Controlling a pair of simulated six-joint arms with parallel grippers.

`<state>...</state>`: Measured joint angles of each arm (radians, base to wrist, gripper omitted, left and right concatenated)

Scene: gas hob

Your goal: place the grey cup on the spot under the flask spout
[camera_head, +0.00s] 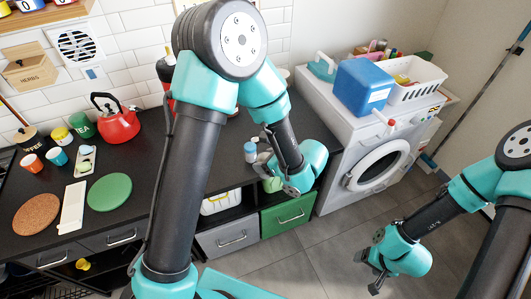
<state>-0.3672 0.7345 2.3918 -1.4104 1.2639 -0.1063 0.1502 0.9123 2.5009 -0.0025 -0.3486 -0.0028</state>
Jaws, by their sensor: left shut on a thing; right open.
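I cannot make out the grey cup. My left gripper (291,190) is at the right front edge of the dark counter. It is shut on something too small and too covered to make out. A pale green thing (271,184) shows just left of it. A red flask-like thing with a dark top (166,72) stands at the wall, mostly hidden behind my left arm. Its spout and the spot under it are hidden. My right gripper (368,272) is open and empty, low over the floor at the right.
A red kettle (118,124), several cups, a green round mat (110,192) and a cork mat (36,214) are on the left of the counter. A small white and blue bottle (250,152) stands near my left forearm. A washing machine (372,160) stands at the right.

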